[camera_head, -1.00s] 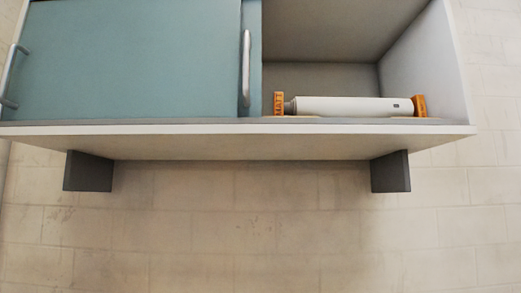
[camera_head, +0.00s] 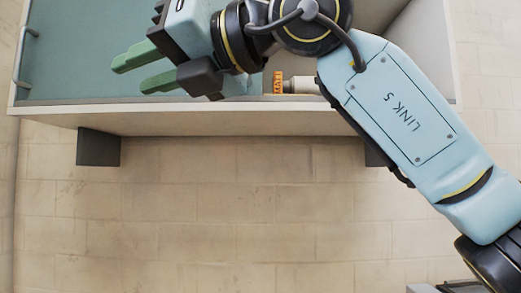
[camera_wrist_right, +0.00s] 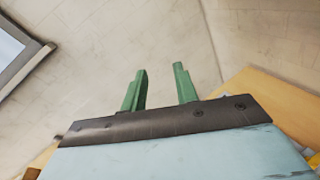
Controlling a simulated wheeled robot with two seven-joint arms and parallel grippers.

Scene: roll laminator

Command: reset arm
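My right arm comes in from the lower right in the head view and reaches across the front of the cabinet. Its gripper (camera_head: 142,70) has two green fingers set apart with nothing between them, pointing left in front of the teal sliding door. In the right wrist view the same fingers (camera_wrist_right: 157,88) stand apart and empty against a pale wall or floor. My left gripper is not in view.
The cabinet (camera_head: 200,122) has a teal door (camera_head: 85,60) on the left with a metal handle (camera_head: 22,58). In its right compartment, a white roll (camera_head: 301,85) with an orange end piece (camera_head: 278,82) is mostly hidden by my arm.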

